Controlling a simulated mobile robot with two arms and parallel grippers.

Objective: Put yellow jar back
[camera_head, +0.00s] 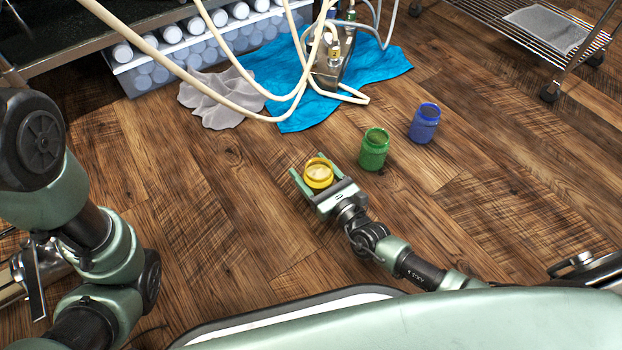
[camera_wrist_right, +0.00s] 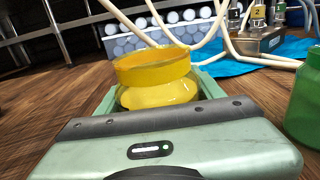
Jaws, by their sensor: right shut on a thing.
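The yellow jar (camera_head: 319,174) is upright between the fingers of my right gripper (camera_head: 317,176), which is shut on it. In the right wrist view the yellow jar (camera_wrist_right: 155,78) shows its open rim above the fingers. I cannot tell whether its base touches the floor. A green jar (camera_head: 374,149) stands on the floor to the right of the gripper, and a blue jar (camera_head: 425,123) stands farther right and back. The green jar (camera_wrist_right: 304,100) also shows at the right edge of the wrist view. My left arm is at the left of the head view; its gripper cannot be made out.
A blue cloth (camera_head: 385,66) and a grey cloth (camera_head: 222,96) lie on the floor at the back, under pale hoses (camera_head: 240,105) and a metal pump unit (camera_head: 332,62). A crate of white bottles (camera_head: 135,80) is back left. A wire rack (camera_head: 540,30) is back right. The wooden floor around the jars is clear.

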